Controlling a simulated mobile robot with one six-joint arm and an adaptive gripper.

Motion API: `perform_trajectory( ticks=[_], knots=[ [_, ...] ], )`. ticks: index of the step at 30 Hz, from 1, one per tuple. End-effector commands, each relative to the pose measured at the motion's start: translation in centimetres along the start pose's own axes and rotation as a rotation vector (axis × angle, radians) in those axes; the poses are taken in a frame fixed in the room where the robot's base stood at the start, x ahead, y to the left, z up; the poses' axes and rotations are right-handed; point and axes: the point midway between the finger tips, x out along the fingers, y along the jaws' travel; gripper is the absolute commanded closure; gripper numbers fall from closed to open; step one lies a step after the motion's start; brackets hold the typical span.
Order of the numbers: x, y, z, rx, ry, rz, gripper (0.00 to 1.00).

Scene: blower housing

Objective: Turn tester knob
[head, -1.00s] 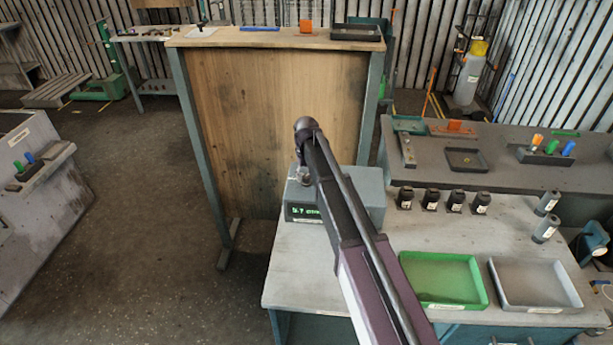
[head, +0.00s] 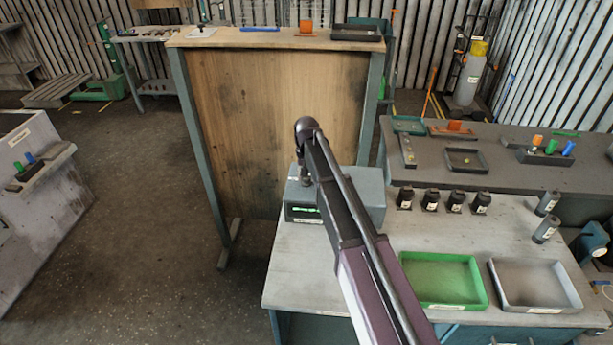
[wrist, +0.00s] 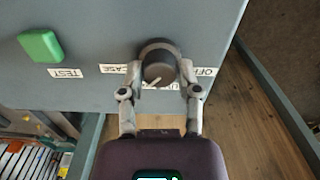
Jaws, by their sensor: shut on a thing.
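The tester (head: 370,196) is a blue-grey box on the back left of the near bench. Its screen (head: 303,214) glows green, partly hidden, and its text is not readable. The wrist view shows its face (wrist: 100,25) with a dark round knob (wrist: 158,72) carrying a pale pointer line, a green button (wrist: 40,46) and labels including TEST, CASE and OFF. The pointer slants toward the lower left. My gripper (wrist: 160,66) is shut on the knob, one finger on each side. In the head view my arm hides the knob.
On the near bench stand several black-capped containers (head: 430,200), a green tray (head: 442,281) and a grey tray (head: 536,285). A tall wooden panel (head: 275,125) stands behind the tester. Bare bench top lies in front of the tester.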

Motion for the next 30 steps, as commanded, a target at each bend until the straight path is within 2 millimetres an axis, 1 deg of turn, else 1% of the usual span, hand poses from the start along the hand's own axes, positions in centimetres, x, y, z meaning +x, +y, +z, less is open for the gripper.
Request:
perform_trajectory(
  ticks=[9, 15, 22, 30],
  knots=[
    [0.03, 0.01, 0.09, 0.270, -0.002, 0.000, 1.00],
    [0.04, 0.00, 0.10, 0.402, -0.002, 0.000, 1.00],
    [0.04, 0.00, 0.12, 0.482, -0.002, 0.001, 1.00],
    [0.04, 0.00, 0.13, 0.499, -0.002, 0.001, 1.00]
  ],
)
